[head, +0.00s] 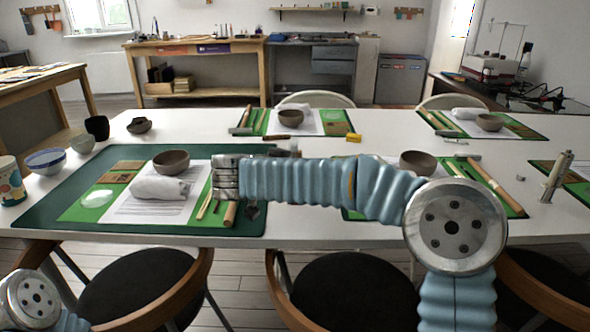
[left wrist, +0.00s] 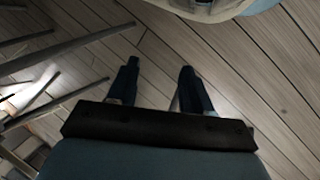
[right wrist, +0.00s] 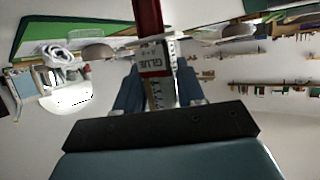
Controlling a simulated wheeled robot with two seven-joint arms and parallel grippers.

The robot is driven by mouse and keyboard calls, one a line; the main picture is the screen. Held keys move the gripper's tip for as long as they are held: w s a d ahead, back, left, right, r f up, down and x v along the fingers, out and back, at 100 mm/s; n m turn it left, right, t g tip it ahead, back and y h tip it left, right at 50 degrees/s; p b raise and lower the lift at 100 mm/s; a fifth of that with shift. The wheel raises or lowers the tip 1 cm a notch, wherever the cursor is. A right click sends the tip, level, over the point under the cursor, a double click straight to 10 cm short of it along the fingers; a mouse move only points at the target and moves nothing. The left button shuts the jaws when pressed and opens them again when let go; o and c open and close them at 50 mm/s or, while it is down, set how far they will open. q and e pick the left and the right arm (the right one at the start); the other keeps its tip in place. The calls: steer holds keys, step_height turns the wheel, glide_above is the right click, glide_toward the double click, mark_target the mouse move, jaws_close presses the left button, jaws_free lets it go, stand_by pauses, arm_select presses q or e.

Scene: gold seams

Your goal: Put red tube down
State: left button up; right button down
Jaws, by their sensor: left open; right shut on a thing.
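The red tube (right wrist: 149,22) shows in the right wrist view, with a grey label reading "GLUE" at its lower part. My right gripper (right wrist: 158,82) is shut on it, with one finger on each side. In the head view my right arm reaches left across the table over the near-left green mat; its fingers and the tube are hidden there. My left gripper (left wrist: 158,72) is open and empty, pointing at the wooden floor, away from the table.
The white table (head: 330,232) carries a dark green mat (head: 75,220) with a brown bowl (head: 171,162), a rolled white cloth (head: 160,189) and thin tools. A patterned cup (head: 10,182) and bowls stand at the left edge. Chairs (head: 355,290) line the near side.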

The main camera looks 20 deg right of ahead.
steer(key=shift+f+b, duration=0.65)
steer(key=shift+b, duration=0.25)
steer(key=c, duration=0.7)
jaws_free()
steer(key=shift+r+p, duration=0.25)
steer(key=shift+p, duration=0.05)
steer(key=shift+r+p, duration=0.7)
steer(key=shift+p, duration=0.4)
steer(key=shift+s+a+b, duration=0.55)
steer(key=shift+a+b, duration=0.05)
steer(key=shift+a, duration=0.05)
steer(key=shift+b+v, duration=0.65)
steer(key=shift+v, duration=4.5)
